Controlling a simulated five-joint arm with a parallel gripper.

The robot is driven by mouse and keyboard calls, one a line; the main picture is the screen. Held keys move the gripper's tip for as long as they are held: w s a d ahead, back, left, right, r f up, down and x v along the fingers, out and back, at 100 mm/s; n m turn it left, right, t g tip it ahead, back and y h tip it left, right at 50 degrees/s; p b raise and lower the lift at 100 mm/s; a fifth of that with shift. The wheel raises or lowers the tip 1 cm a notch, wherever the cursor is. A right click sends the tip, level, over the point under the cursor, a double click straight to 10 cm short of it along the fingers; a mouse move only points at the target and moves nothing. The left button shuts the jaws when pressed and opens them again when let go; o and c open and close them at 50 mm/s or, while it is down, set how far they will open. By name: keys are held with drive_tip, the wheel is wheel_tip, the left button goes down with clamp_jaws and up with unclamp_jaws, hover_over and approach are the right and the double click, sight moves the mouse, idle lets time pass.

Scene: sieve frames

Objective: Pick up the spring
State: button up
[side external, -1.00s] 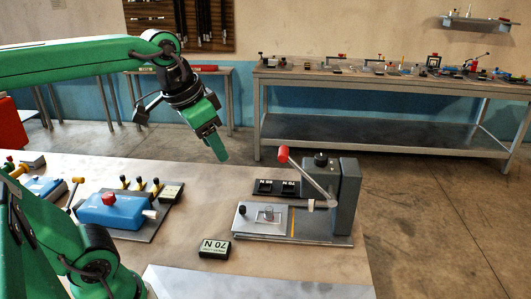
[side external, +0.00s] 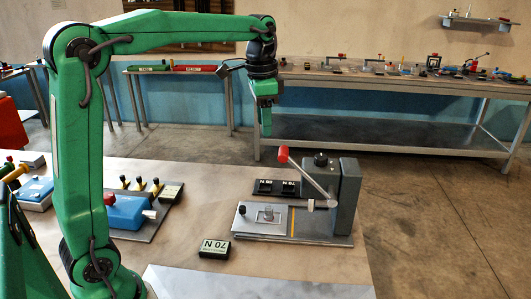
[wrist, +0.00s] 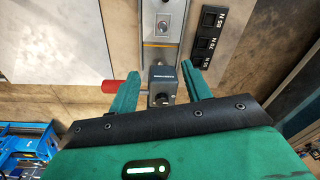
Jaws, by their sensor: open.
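A small, pale, partly clear piece, possibly the spring (side external: 268,213), sits on the grey plate of the lever fixture (side external: 308,236). It is too small for me to make out coils. In the wrist view the same piece (wrist: 162,25) shows on the plate at top centre.
The fixture's red-knobbed lever (side external: 283,154) rises at an angle from the tower. A dark tray of labelled blocks (side external: 276,188) lies behind the plate. A blue device (side external: 130,212) stands to the left.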

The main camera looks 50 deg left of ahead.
drive_tip(key=shift+w+a+f, duration=0.5)
drive_tip(key=shift+w+f, duration=0.3)
drive_tip(key=shift+w, duration=0.55)
hover_over(269, 208)
drive_tip(key=shift+m+g, duration=0.4)
wheel_tip(269, 208, down, 22)
drive_tip(key=shift+w+r, duration=0.15)
drive_tip(key=shift+r, duration=0.05)
drive_tip(key=shift+f, duration=2.6)
clamp_jaws()
drive_tip(key=shift+r, duration=0.1)
wheel_tip(269, 208, up, 10)
